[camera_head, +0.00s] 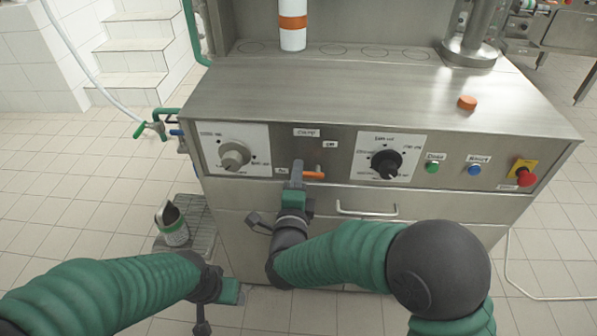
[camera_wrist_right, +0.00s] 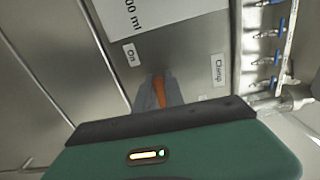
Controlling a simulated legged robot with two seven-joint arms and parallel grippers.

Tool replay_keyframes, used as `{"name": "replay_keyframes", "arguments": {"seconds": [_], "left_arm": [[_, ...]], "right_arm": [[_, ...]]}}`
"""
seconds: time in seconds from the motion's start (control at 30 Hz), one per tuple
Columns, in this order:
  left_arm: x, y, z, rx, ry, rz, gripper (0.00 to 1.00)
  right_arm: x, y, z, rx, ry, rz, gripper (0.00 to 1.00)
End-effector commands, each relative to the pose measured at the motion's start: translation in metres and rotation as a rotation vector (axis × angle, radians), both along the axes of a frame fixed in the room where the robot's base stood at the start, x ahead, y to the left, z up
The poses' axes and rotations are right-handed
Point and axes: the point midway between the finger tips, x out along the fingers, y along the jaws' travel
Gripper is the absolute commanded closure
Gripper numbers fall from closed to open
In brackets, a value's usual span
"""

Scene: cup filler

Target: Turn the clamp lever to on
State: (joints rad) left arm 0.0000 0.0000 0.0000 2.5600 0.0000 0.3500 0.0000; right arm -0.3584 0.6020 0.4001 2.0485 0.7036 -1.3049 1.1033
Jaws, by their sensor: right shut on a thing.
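The clamp lever (camera_head: 314,175) is a short orange bar on the front panel, under the "Clamp" label (camera_head: 306,132). Its visible end sticks out to the right of my right gripper (camera_head: 297,168), roughly level; its pivot is hidden. A small label (camera_head: 330,145) sits above it, and another (camera_head: 281,171) is left of the gripper. In the right wrist view, the fingers (camera_wrist_right: 158,88) are shut around the orange lever (camera_wrist_right: 160,92), with the "On" label (camera_wrist_right: 130,53) beyond them and "Clamp" (camera_wrist_right: 218,70) to the right. My left gripper (camera_head: 228,291) hangs low at left, its fingers unclear.
A grey dial (camera_head: 234,155) is left of the lever and a black dial (camera_head: 386,164) right. Green (camera_head: 432,167) and blue (camera_head: 475,170) buttons and a red emergency stop (camera_head: 526,178) follow. An orange cap (camera_head: 467,103) lies on top. A metal cup (camera_head: 172,225) stands at lower left.

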Motion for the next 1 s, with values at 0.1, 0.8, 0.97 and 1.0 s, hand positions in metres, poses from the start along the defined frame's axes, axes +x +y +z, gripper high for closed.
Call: {"name": "replay_keyframes", "arguments": {"seconds": [0.1, 0.8, 0.97, 1.0], "left_arm": [[0.0000, 0.0000, -0.0011, 0.000, 0.000, 0.000, 0.36], [0.0000, 0.0000, -0.0014, 0.000, 0.000, 0.000, 0.36], [0.0000, 0.0000, -0.0012, 0.000, 0.000, 0.000, 0.36], [0.0000, 0.0000, -0.0012, 0.000, 0.000, 0.000, 0.36]], "right_arm": [[-0.0021, 0.0034, -0.0064, -0.032, 0.011, 0.009, 1.00], [-0.0022, 0.0027, -0.0080, -0.059, 0.012, 0.008, 0.67], [-0.0015, 0.0017, -0.0060, -0.057, 0.008, 0.005, 0.65], [-0.0014, 0.0014, -0.0056, -0.057, 0.007, 0.005, 0.65]]}}
